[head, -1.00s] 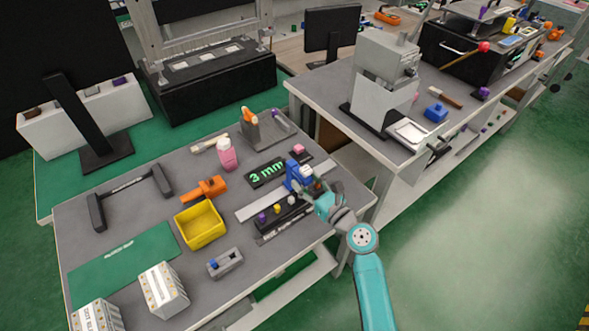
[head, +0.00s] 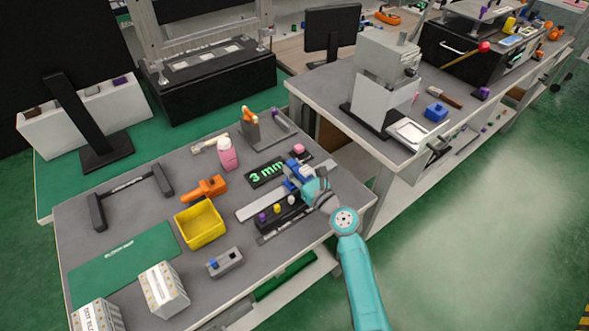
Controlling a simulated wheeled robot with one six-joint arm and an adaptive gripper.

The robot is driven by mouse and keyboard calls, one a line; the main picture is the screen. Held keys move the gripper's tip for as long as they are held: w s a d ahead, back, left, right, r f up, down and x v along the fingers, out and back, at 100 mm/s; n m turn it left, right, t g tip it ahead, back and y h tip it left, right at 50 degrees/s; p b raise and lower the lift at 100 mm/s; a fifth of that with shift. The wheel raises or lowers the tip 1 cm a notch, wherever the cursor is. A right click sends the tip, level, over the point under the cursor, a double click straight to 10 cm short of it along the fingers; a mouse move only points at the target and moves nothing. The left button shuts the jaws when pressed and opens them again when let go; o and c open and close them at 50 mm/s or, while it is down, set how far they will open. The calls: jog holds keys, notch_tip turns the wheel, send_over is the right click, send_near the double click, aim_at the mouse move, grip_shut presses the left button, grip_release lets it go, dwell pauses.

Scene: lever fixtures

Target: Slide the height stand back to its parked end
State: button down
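The height stand appears to be the blue upright piece (head: 291,184) on a light metal rail (head: 254,207) near the right side of the near table. It stands towards the rail's right end. A dark display reading "3 mm" (head: 267,173) lies just behind the rail. My gripper (head: 303,183) is at the blue stand, on its right side, and partly hides it. The fingers are too small and covered to show whether they touch or grip it.
In front of the rail is a dark block with coloured knobs (head: 277,213). A yellow bin (head: 200,224), an orange tool (head: 205,188), a pink bottle (head: 227,154) and a grey fixture with a blue slider (head: 225,262) stand left of it. The green mat (head: 120,262) has free room.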

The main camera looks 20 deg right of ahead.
jog(key=w+d, duration=0.1)
jog(key=d, duration=0.3)
jog(key=w+d, duration=0.2)
jog(key=d, duration=0.3)
jog(key=w+d, duration=0.1)
jog(key=d, duration=0.3)
jog(key=shift+w+d, duration=0.2)
jog(key=shift+d, duration=0.15)
jog(key=c, duration=0.9)
grip_release()
jog(key=shift+d, duration=0.15)
jog(key=v, duration=1.2)
